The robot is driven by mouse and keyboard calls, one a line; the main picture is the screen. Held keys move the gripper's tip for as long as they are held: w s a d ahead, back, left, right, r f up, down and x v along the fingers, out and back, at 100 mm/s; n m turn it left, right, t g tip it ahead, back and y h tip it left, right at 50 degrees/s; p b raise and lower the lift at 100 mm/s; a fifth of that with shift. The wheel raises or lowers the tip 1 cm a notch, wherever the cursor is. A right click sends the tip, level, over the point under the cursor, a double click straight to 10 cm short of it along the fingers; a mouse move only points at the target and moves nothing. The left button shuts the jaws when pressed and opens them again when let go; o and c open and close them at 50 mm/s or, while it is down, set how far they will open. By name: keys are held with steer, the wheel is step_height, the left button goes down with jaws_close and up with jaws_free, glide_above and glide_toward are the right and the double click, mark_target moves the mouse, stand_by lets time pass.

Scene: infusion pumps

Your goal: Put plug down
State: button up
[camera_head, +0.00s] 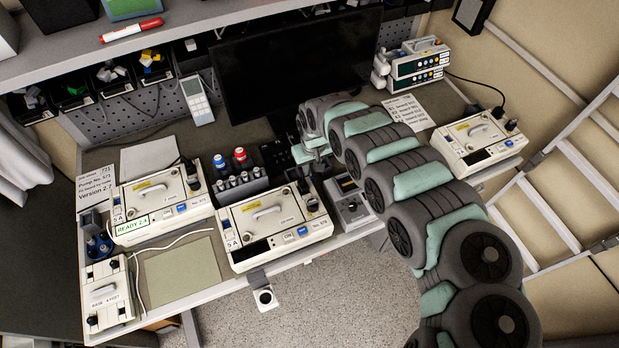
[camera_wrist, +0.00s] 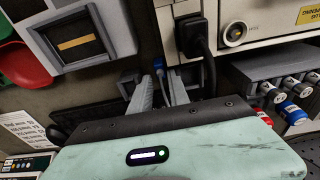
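A black plug (camera_wrist: 192,36) sits in the front of a white pump in the wrist view, with its black cord running down behind my gripper. In the head view a black plug (camera_head: 304,186) stands on the middle pump (camera_head: 270,222). My gripper (camera_wrist: 158,82) is beside the pump; its two grey fingers are a little apart at the tips. A small blue piece (camera_wrist: 158,61) shows at the fingertips; I cannot tell if it is between or behind them. In the head view my gripper (camera_head: 318,152) is above the back of the middle pump, partly hidden by my arm.
A grey box (camera_head: 350,206) stands right of the middle pump. A rack with red and blue caps (camera_head: 240,178) stands to the left. More pumps are at the left (camera_head: 158,203) and right (camera_head: 478,142). A monitor (camera_head: 290,65) is behind. A bare mat (camera_head: 182,272) lies at front left.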

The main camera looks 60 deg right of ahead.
mark_target(310, 175)
steer(key=shift+w+d+f, duration=0.1)
steer(key=shift+w+f, duration=0.05)
steer(key=shift+f, duration=0.85)
steer(key=shift+w+f, duration=0.1)
steer(key=shift+f, duration=0.85)
steer(key=shift+s+f, duration=0.1)
steer(key=shift+f, duration=0.5)
steer(key=shift+d, duration=0.1)
steer(key=shift+c, duration=0.3)
jaws_close()
